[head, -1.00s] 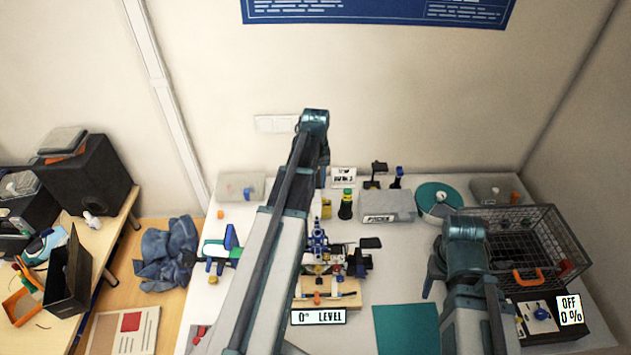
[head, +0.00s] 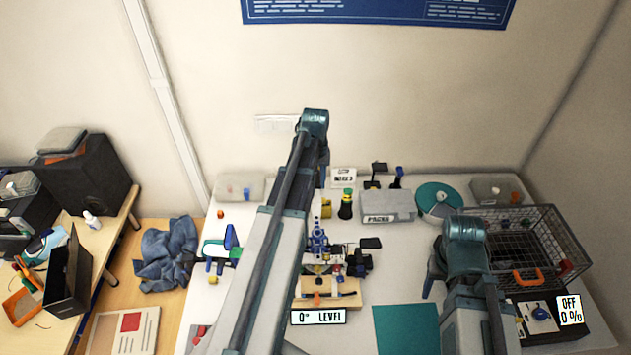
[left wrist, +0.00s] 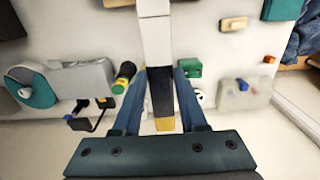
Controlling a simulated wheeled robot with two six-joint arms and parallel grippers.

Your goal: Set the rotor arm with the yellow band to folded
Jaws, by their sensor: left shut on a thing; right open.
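My left gripper (head: 323,180) points down behind the end of its arm in the head view. In the left wrist view its two blue fingers (left wrist: 165,95) are shut on a bar (left wrist: 162,95), dark with a yellow end and a white stretch above; I cannot tell for certain that this is the yellow-banded rotor arm. A small yellow part (head: 326,208) shows below the gripper in the head view. A device with blue, white and black parts (head: 320,255) stands on a wooden base (head: 345,293); my left arm partly hides it. My right gripper (head: 430,278) is open, mostly hidden by its arm.
A "0° LEVEL" display (head: 318,317) stands in front of the base. A green-capped bottle (head: 346,206), a grey box (head: 388,206) and a teal disc (head: 432,203) stand behind. A wire basket (head: 550,225) is at the right. A teal mat (head: 405,330) is clear.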

